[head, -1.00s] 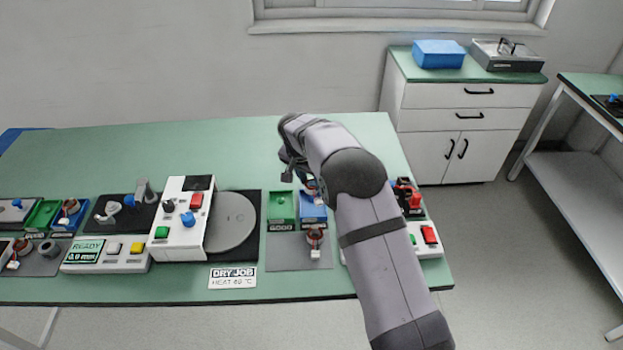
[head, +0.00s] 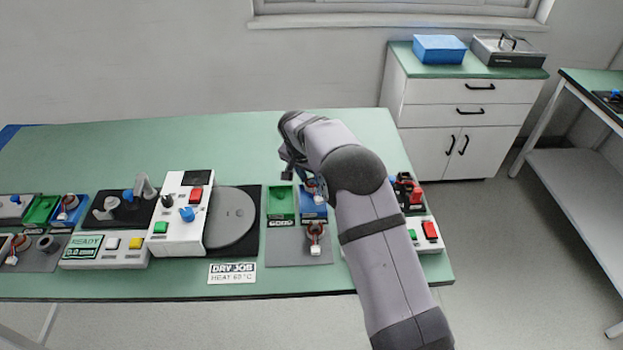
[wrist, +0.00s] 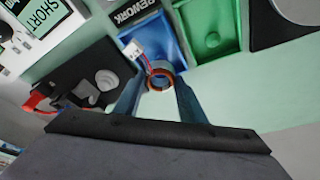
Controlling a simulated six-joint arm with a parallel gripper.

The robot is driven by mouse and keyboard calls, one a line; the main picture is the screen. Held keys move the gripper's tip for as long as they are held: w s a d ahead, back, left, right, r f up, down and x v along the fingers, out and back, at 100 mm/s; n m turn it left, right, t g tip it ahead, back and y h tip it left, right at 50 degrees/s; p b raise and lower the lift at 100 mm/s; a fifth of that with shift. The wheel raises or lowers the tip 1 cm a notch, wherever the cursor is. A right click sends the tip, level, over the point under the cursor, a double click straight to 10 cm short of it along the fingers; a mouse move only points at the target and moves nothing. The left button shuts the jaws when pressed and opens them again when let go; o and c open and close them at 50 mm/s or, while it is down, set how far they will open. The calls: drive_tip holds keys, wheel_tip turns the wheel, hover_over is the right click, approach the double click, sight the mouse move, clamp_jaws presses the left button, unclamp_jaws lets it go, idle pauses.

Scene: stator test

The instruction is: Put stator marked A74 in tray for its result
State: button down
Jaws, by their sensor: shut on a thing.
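My gripper (wrist: 158,92) is shut on a stator (wrist: 168,72), a ring with copper windings, red leads and a white connector. A tester screen (wrist: 42,16) reads SHORT. In the head view, my arm covers much of the gripper, near the blue tray (head: 314,208).
Another stator (head: 315,238) with a white connector lies on the grey mat (head: 285,255) in front of the trays. A round grey plate (head: 232,220) and a white control box (head: 178,238) stand to the left. The back of the green table (head: 200,150) is clear.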

drive_tip(key=shift+f, duration=0.3)
drive_tip(key=shift+f+b, duration=0.35)
drive_tip(key=shift+b, duration=0.15)
drive_tip(key=shift+f+b, duration=0.55)
drive_tip(key=shift+f, duration=0.15)
idle(0.3)
drive_tip(key=c, duration=1)
unclamp_jaws()
drive_tip(key=shift+c, duration=0.2)
drive_tip(key=shift+r, duration=0.1)
drive_tip(key=b+v, duration=0.1)
drive_tip(key=v, duration=0.6)
drive_tip(key=shift+b, duration=0.35)
drive_tip(key=shift+r, duration=0.15)
